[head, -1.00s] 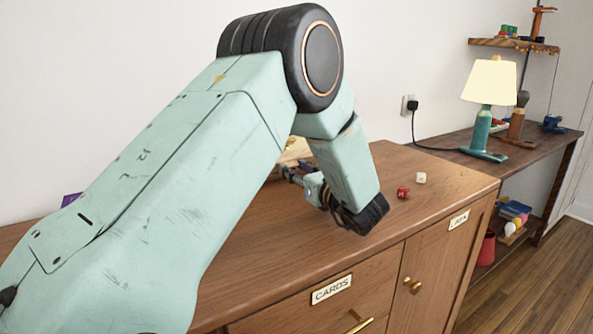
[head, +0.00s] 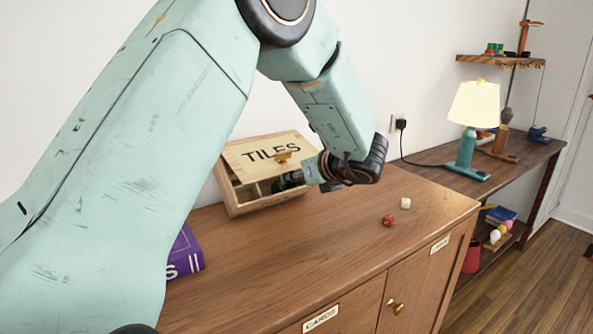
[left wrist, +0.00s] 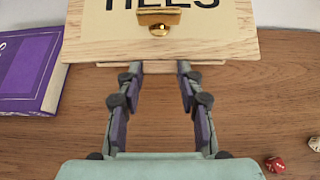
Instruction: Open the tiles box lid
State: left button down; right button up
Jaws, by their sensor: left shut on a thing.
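The tiles box (head: 245,204) is a pale wooden box on top of the cabinet, behind my left arm in the head view. Its lid (head: 250,157), lettered TILES with a brass clasp (head: 284,156), is tilted up at the front, and a gap shows part of the inside. The lid (left wrist: 210,46) also fills the top of the left wrist view. My left gripper (head: 283,184) is at the box's front, its fingertips (left wrist: 160,67) at the lid's front edge and partly hidden by it. It is shut on the lid, though its fingers look spaced apart. My right gripper is not in view.
A purple book (head: 186,252) lies left of the box. A red die (head: 388,220) and a white die (head: 405,203) lie to the right on the cabinet top (head: 330,245). A lamp (head: 470,130) stands on the side table. The wood in front of the box is clear.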

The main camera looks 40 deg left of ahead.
pick_arm(q)
jog(key=a+r+h+p, duration=0.2)
jog(key=r+p, duration=0.6)
jog(key=p, duration=0.3)
jog(key=w+a+r+g+h+p, duration=0.1)
jog(key=a+r+h+p, duration=0.1)
jog(key=r+p, duration=0.6)
jog(key=h+p, duration=0.1)
jog(key=p, duration=0.2)
jog(key=shift+w+a+r+g+h, duration=0.25)
jog(key=shift+a+r+g+h, duration=0.05)
dwell(0.8)
jog(key=c, duration=1.2)
grip_release()
jog(key=o, duration=0.4)
jog(key=shift+s+d, duration=0.1)
jog(key=shift+c, duration=0.2)
